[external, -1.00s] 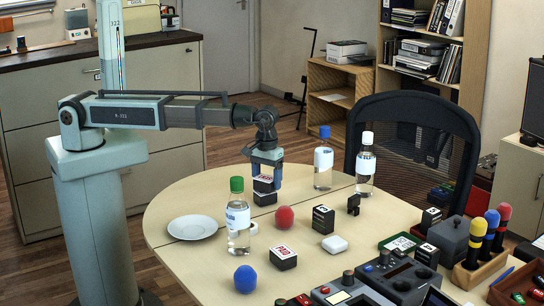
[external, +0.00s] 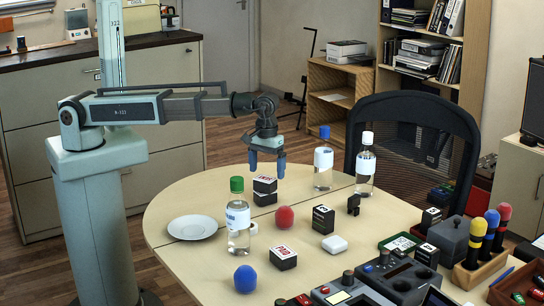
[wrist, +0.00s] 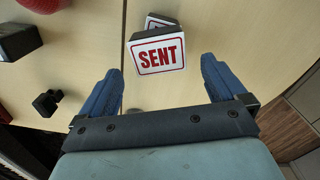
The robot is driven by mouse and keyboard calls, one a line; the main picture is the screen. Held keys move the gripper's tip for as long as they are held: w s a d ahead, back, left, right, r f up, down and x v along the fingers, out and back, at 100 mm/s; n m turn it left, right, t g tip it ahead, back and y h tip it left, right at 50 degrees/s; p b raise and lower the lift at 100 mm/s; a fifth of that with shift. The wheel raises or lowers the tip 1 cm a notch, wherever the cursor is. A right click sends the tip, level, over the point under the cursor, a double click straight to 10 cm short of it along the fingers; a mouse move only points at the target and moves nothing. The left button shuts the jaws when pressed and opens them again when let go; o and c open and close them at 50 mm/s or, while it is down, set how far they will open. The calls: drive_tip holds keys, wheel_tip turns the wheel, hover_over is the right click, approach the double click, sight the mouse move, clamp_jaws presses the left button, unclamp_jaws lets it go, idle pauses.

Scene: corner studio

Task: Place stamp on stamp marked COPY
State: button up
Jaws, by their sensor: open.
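A stamp with a white face reading SENT in red (wrist: 157,56) sits on top of a second stamp (wrist: 158,21), which is mostly hidden under it. The lower stamp's label cannot be read. In the external view the pair is the upper stamp (external: 264,184) and the lower stamp (external: 264,198), stacked on the round table behind the green-capped bottle. The upper one looks slightly turned relative to the lower. My gripper (external: 267,172) is open and empty just above the stack, with its blue fingers apart; in the wrist view its fingertips (wrist: 161,68) flank the SENT stamp without touching it.
A green-capped bottle (external: 238,222), a red ball (external: 285,216) and a red-lettered stamp (external: 283,257) stand near the stack. Another black stamp (external: 323,218) is to the right. Two bottles (external: 323,160) stand behind. A white plate (external: 193,227) lies left, with bare table around it.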

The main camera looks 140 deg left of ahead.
sight(267, 177)
wheel_tip(267, 177, up, 8)
idle(0.5)
idle(1.5)
